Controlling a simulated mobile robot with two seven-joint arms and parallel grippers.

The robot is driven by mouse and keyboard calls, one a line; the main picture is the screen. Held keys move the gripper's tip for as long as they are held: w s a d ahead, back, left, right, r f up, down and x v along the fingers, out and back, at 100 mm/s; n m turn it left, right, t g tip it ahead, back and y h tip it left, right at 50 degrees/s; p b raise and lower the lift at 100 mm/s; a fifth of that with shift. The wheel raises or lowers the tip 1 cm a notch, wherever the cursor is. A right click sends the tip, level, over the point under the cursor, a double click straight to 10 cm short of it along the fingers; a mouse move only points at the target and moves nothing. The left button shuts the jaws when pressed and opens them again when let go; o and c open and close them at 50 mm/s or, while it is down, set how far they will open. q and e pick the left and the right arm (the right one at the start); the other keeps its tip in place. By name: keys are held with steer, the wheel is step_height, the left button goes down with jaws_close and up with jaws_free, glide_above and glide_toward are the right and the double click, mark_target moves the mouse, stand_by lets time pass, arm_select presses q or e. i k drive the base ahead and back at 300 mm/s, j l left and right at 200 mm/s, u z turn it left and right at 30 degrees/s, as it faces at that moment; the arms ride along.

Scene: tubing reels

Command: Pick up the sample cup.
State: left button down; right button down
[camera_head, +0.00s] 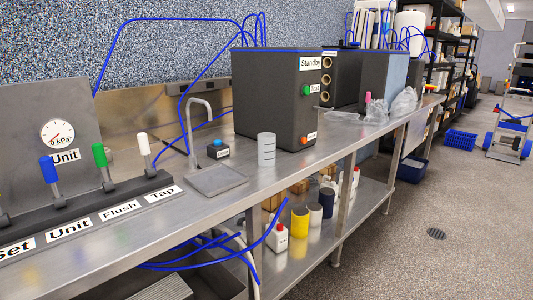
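The sample cup (266,149) is a clear, greyish cylinder with dark marks on its side. It stands upright on the steel bench (240,190), in front of the large dark box labelled Standby (275,95). A metal tap (196,135) with a square steel drip plate (216,180) is to its left. A small dark block with a blue button (217,148) sits between the tap and the cup. Neither of my grippers shows in this view.
A lever panel with blue (48,170), green (100,155) and white (144,144) handles stands at the bench's left. Blue tubing (180,95) loops above and below the bench. Bottles and jars (300,222) stand on the lower shelf. Clear plastic bags (376,110) lie further back.

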mark_target(266, 142)
steer(key=i+l+z, duration=0.1)
steer(key=i+l, duration=0.95)
